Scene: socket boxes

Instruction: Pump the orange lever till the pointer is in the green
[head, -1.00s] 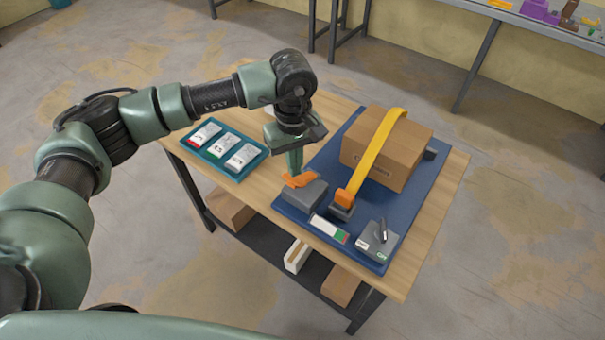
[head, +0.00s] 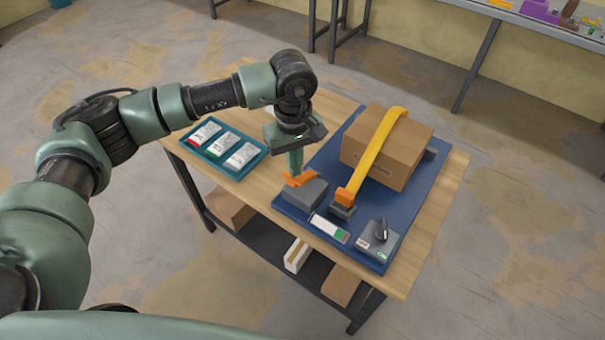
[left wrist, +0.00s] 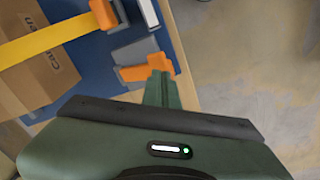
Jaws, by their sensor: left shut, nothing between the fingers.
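The orange lever (head: 300,179) sticks out of a grey pump block (head: 305,195) on the blue board (head: 402,215). It also shows in the left wrist view (left wrist: 132,73). My left gripper (head: 296,172) is shut and empty, pointing down, with its tips right at the lever; its fingers hide part of it. In the left wrist view the closed fingertips (left wrist: 161,74) overlap the lever's end; I cannot tell whether they touch. A white gauge strip (head: 328,228) with a green part at its right end lies in front of the block. Its pointer is too small to make out.
A cardboard box (head: 385,160) under a yellow strap (head: 372,150) stands on the board, beside an orange-topped buckle (head: 344,198). A grey switch box (head: 378,238) sits front right. A teal tray (head: 222,150) with several packets lies left. Bare wood borders the board.

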